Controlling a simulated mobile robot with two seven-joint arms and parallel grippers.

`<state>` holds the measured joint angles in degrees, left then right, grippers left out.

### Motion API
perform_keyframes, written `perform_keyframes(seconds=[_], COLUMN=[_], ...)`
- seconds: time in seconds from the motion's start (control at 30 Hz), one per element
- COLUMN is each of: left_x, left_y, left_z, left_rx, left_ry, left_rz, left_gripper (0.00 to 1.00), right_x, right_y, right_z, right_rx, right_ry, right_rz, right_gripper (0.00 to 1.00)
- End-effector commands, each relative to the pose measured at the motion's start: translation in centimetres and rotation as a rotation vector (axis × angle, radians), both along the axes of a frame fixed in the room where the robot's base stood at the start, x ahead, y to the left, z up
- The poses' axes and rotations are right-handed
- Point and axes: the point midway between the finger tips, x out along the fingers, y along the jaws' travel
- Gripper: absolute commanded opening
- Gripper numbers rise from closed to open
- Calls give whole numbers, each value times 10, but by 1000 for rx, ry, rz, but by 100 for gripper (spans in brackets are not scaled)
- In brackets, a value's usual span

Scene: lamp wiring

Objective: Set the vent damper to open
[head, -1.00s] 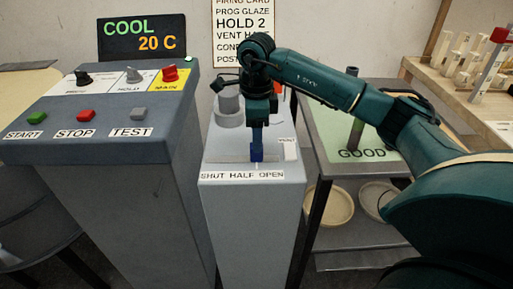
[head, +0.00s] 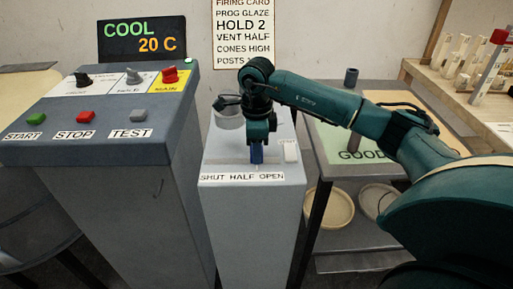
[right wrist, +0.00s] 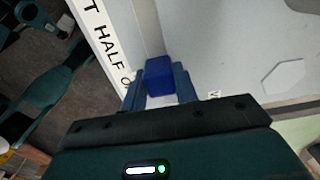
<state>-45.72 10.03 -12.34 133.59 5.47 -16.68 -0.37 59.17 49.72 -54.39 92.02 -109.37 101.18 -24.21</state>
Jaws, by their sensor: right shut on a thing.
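The vent damper's blue handle (head: 257,155) stands on the top of a grey pedestal (head: 250,215), behind a label strip (head: 242,177) reading SHUT HALF OPEN. In the head view it stands between the words HALF and OPEN. My right gripper (head: 257,147) points down from above and is shut on the handle. The right wrist view shows the blue handle (right wrist: 158,76) between the two fingers (right wrist: 158,88), level with the start of the word OPEN. My left gripper does not show in the head view.
A grey cylinder (head: 229,118) stands behind the handle, partly covered by my wrist. A control console (head: 90,148) with buttons and knobs is at the left. A metal table (head: 335,100) with a green GOOD mat (head: 335,143) is at the right. A wall card reads VENT HALF (head: 244,37).

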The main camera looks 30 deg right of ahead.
Motion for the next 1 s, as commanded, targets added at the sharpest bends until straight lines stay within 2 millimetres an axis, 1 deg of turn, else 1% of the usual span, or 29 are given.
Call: perform_keyframes(seconds=[0.03, 0.2, 0.3, 0.47, 0.57, 0.7, 0.8, 1.0], left_x=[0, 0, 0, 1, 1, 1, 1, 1], left_y=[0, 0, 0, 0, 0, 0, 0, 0], left_z=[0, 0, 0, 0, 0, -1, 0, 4], left_rx=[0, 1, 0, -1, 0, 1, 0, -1], left_ry=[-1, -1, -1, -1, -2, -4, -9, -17], left_rz=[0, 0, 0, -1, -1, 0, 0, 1], left_gripper=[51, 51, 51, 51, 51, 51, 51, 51], right_x=[0, 0, 0, 0, -5, -17, -23, -25], right_y=[0, 0, 0, 0, -9, -30, -39, -42], right_z=[0, 0, 0, 0, 0, -1, 0, 0], right_rx=[1, 1, 1, 1, 0, 0, 0, -1], right_ry=[1, 1, 1, 1, 1, 1, 1, 2], right_rz=[1, 1, 1, 1, -2, -2, -2, 0], right_gripper=[20, 6, 0, 0, 0, 0, 0, 0])
